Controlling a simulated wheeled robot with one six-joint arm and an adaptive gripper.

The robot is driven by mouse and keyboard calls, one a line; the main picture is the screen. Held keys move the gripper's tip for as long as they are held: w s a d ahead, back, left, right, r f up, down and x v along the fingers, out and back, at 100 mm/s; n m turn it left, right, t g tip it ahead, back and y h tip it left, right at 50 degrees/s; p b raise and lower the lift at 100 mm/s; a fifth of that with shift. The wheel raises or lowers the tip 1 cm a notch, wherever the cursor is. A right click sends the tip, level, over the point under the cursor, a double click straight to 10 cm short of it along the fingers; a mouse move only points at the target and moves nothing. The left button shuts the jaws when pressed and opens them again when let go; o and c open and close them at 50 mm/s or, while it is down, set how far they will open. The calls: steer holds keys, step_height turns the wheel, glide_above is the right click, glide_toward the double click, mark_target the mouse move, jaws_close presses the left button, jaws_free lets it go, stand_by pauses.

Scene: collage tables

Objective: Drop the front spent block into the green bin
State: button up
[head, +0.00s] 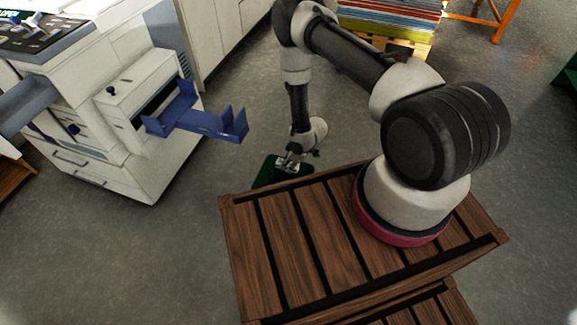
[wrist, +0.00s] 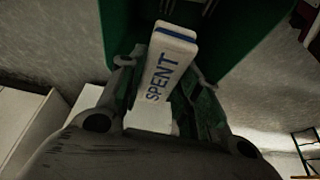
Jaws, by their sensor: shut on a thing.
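My gripper (head: 290,160) is shut on the spent block (wrist: 162,72), a white block with blue "SPENT" lettering and a blue stripe near its far end. In the wrist view, the fingers of my gripper (wrist: 166,76) hold it from both sides. The green bin (wrist: 238,35) lies behind the block in the wrist view. In the head view, the green bin (head: 264,174) is on the floor beneath my gripper, partly hidden by the gripper and a wooden slatted top. Whether the block is inside the rim is unclear.
A white machine (head: 150,165) with a blue tray (head: 210,124) sticking out stands at the left. White cabinets (head: 212,35) and a stack of coloured sheets (head: 390,15) are at the back. The wooden slatted top (head: 290,240) is in front. Grey floor is open around the bin.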

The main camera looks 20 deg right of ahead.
steer(key=shift+s+a+f, duration=0.15)
steer(key=shift+s+f, duration=0.05)
steer(key=shift+f, duration=0.25)
steer(key=shift+s+a+f, duration=0.1)
steer(key=shift+s+f, duration=0.05)
steer(key=shift+f, duration=2.9)
steer(key=o, duration=0.9)
steer(key=v, duration=1.2)
